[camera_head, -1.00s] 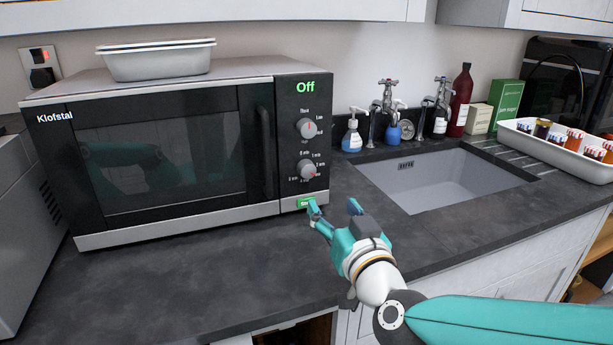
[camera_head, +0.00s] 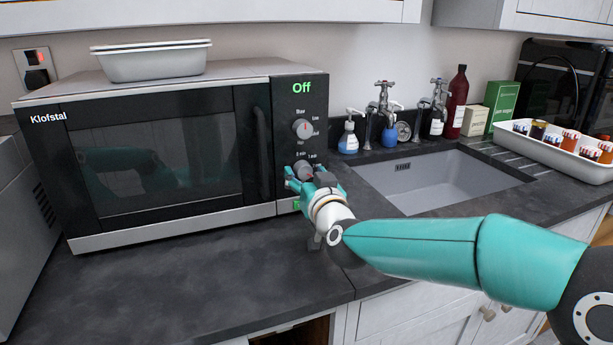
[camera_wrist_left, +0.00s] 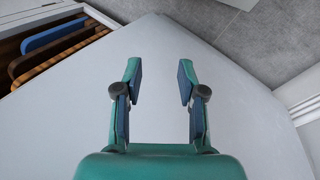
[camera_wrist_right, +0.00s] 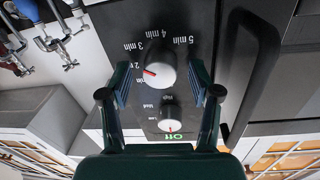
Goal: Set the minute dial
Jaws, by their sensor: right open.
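The minute dial (camera_head: 304,169) is the lower grey knob on the microwave's control panel, partly hidden by my right gripper (camera_head: 307,177). In the right wrist view the minute dial (camera_wrist_right: 160,68) appears between the spread, open fingers of the right gripper (camera_wrist_right: 160,85). I cannot tell whether they touch it. Its red mark points toward the low minute labels, near 2 min. The power dial (camera_head: 303,128) is above it, and the display (camera_head: 301,88) reads green "Off". My left gripper (camera_wrist_left: 158,90) is open and empty in the left wrist view, away from the microwave.
The door handle (camera_head: 262,152) stands out left of the panel. A white tray (camera_head: 150,64) lies on top of the microwave. The sink (camera_head: 430,184) is to the right, with a white tray of jars (camera_head: 565,165) beyond. The worktop (camera_head: 190,290) in front is clear.

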